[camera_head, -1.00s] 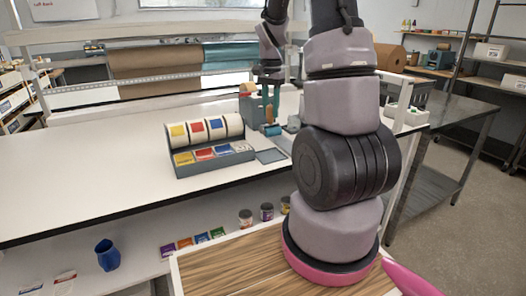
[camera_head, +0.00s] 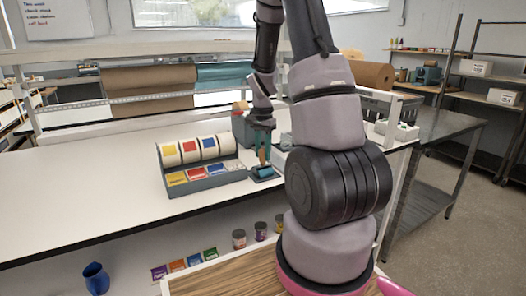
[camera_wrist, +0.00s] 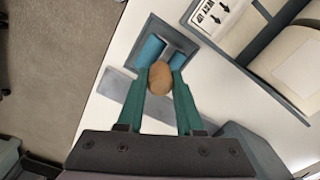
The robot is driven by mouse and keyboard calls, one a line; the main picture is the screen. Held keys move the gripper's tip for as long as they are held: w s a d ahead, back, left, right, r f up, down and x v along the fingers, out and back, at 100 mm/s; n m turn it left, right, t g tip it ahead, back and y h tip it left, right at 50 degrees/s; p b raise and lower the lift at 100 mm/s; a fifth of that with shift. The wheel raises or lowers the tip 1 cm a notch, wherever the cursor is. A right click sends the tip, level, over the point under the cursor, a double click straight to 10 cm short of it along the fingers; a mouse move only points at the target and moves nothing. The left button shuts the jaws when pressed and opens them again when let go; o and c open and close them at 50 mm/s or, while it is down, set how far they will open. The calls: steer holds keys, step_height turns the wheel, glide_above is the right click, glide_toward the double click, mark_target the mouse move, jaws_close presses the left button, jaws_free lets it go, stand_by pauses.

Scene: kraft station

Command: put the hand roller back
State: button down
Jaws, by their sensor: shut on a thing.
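The hand roller has a tan wooden handle (camera_wrist: 160,77) and a blue roller head (camera_wrist: 150,50). My gripper (camera_head: 263,148) is shut on the handle, with its two green fingers (camera_wrist: 160,92) on either side of it in the wrist view. The roller points down, with its blue head (camera_head: 264,171) low over the small dark grey tray (camera_head: 257,180) on the white bench. In the wrist view the head lies within the outline of the tray (camera_wrist: 159,25). I cannot tell whether the head touches the tray floor.
A grey rack (camera_head: 202,185) with tape rolls and coloured label cards stands just left of the tray. A grey device (camera_head: 243,130) stands behind my gripper. The white bench (camera_head: 80,190) is clear at the left.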

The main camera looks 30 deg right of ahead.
steer(key=c, duration=0.6)
jaws_free()
steer(key=shift+o, duration=0.2)
step_height(320, 180, up, 12)
steer(key=s+a+r+n+t+y, duration=0.1)
steer(key=s+a+r+n+t, duration=0.2)
steer(key=s+a+r, duration=0.3)
steer(key=s+a+r+n+t+y, duration=0.1)
steer(key=s+a+r+n+t, duration=0.3)
steer(key=s+a+r, duration=0.3)
steer(key=shift+s+a+r+n, duration=0.4)
steer(key=shift+s+r, duration=1.25)
steer(key=shift+s, duration=1.7)
steer(key=shift+d, duration=0.15)
